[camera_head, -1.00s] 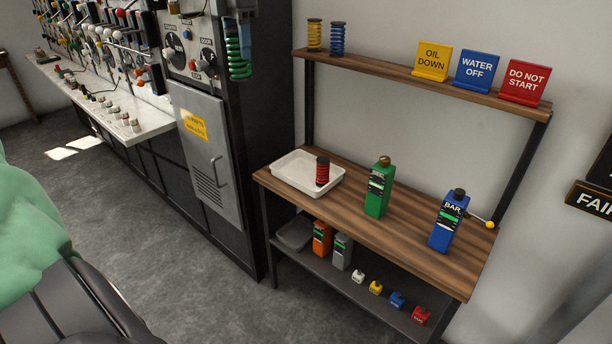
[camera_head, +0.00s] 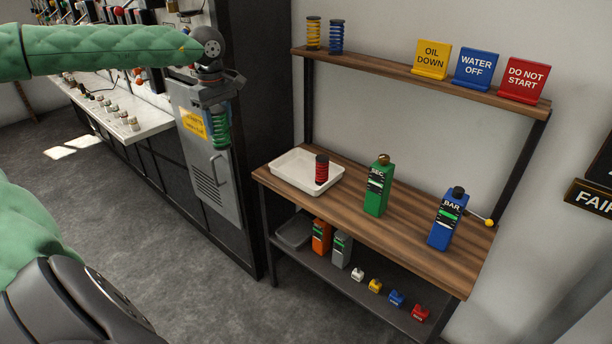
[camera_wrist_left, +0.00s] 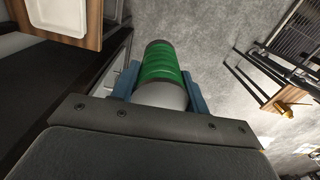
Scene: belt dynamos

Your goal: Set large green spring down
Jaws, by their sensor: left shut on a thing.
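The large green spring (camera_head: 221,131) hangs below my left gripper (camera_head: 219,108), upright in the air in front of the grey cabinet. In the left wrist view the green spring (camera_wrist_left: 160,66) sits between the two blue fingers of my left gripper (camera_wrist_left: 160,88), which is shut on it. The spring is to the left of the wooden bench and apart from it. My right gripper is not in view.
The wooden bench (camera_head: 335,212) holds a white tray (camera_head: 287,181) with a red spring (camera_head: 321,169), a green SEC bottle (camera_head: 378,188) and a blue BAR bottle (camera_head: 446,222). The upper shelf (camera_head: 380,70) holds yellow and blue springs and three signs. Bare wood shows between tray and bottles.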

